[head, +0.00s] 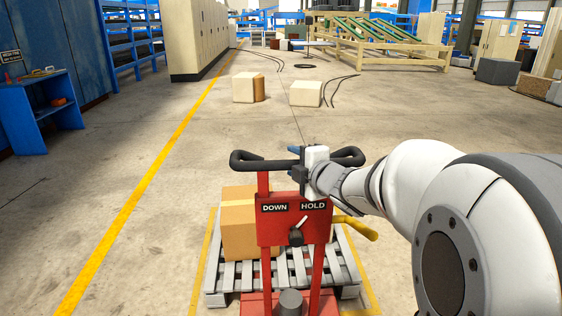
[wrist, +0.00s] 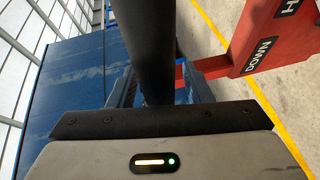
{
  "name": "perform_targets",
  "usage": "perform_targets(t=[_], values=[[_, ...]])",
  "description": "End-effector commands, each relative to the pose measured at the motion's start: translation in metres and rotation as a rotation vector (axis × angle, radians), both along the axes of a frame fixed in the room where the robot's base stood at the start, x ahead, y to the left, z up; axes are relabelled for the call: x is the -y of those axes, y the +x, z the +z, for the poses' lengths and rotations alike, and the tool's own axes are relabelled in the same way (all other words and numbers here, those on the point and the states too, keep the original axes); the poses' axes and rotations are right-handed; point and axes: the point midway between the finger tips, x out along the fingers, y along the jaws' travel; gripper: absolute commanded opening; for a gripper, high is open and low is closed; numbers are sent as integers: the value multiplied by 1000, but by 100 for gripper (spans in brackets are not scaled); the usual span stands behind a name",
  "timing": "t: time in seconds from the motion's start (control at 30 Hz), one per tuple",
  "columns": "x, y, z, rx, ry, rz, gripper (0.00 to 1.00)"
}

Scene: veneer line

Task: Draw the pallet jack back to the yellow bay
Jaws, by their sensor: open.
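The red pallet jack (head: 265,230) stands in front of me in the head view, with a black loop handle (head: 250,161) on top. Its panel reads DOWN and HOLD, and a small lever on it tilts toward HOLD. A grey slatted pallet (head: 345,270) with a cardboard box (head: 237,235) lies just beyond the jack. Yellow floor lines (head: 200,262) run along both sides of the pallet. My gripper (head: 292,160) is at the handle, open. In the wrist view the black handle bar (wrist: 145,45) runs between the blue fingers; contact cannot be told.
Two cartons (head: 248,88) (head: 307,93) stand on the floor ahead, near dark curved marks. A long yellow line (head: 150,180) runs along the left, beside a blue bench (head: 40,110) and cabinets. A wooden roller frame (head: 380,50) stands at the back.

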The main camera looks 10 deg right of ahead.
Motion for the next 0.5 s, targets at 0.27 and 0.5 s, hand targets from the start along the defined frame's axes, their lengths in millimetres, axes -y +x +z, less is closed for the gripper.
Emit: perform_targets(t=[0.27, 0.5], values=[[8, -29, 8, 3, -1, -4, 45], [17, -64, 14, 1, 0, -3, 45]])
